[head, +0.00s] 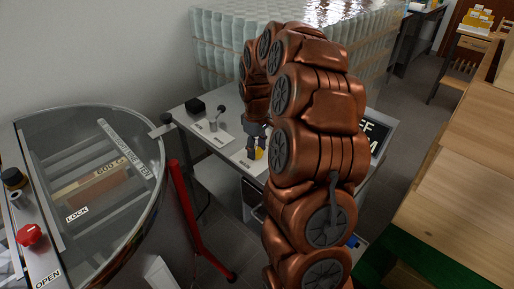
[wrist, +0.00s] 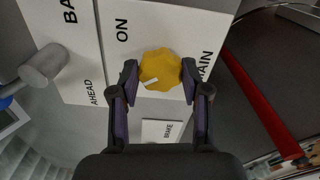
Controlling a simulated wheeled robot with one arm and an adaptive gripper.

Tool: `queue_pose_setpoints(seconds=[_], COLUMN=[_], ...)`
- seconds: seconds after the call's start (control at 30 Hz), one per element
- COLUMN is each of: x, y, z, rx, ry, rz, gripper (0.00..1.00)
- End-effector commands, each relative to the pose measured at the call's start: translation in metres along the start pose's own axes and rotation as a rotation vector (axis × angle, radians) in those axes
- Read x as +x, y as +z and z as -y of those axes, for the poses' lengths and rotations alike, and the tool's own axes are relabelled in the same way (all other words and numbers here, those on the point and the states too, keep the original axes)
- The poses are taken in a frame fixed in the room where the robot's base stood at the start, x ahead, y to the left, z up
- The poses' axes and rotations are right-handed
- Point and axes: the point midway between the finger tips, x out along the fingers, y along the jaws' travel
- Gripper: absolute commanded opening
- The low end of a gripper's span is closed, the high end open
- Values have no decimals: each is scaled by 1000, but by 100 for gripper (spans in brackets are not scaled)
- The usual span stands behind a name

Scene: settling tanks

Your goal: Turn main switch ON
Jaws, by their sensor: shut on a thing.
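The main switch is a yellow scalloped knob (wrist: 160,69) on a white plate (wrist: 150,22) lettered "ON" and partly hidden "MAIN". A small white mark shows on the knob's face. My gripper (wrist: 158,78) has one finger on each side of the knob, closed on it. In the head view my gripper (head: 257,148) reaches down to the pale table, and a bit of the yellow knob (head: 259,155) shows beside its fingers. Where the white mark points relative to "ON" is hard to tell.
A grey lever (wrist: 42,68) stands on the neighbouring plate marked "AHEAD". A black box (head: 195,106) sits at the table's back corner. A glass-topped tank (head: 90,185) with a red button (head: 31,235) and a red post (head: 190,210) stand left.

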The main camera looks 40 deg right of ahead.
Motion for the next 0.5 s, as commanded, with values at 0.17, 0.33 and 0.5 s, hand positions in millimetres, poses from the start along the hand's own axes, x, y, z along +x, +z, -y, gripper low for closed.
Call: queue_pose_setpoints(seconds=[0.17, 0.33, 0.5], x=[0, 1, 2], y=[0, 0, 0], z=[0, 0, 0], rx=[0, 16, 78], ry=[0, 0, 1], rz=[0, 0, 0], gripper=[12, 12, 12])
